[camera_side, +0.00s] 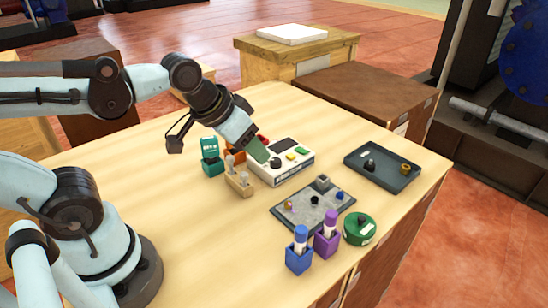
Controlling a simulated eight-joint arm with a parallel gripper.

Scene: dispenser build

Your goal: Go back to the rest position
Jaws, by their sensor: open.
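My gripper (257,150) reaches down from the upper left, over the left end of a white box with coloured buttons (296,165). A flat green piece shows at its tip; whether it is a finger or a separate part, I cannot tell. The gripper is open. Whether it touches the box is hidden at this angle. A teal block (211,158) and a wooden holder with upright pegs (238,180) stand close by on its left and below. An orange-red item (235,157) is partly hidden behind the gripper.
On the wooden table (190,250), a grey mat (318,219) bears several small parts. A dark tray (392,176) holds a black and a brass part. A blue holder (299,258), a purple holder (327,241) and a green round container (360,229) stand near the front edge.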

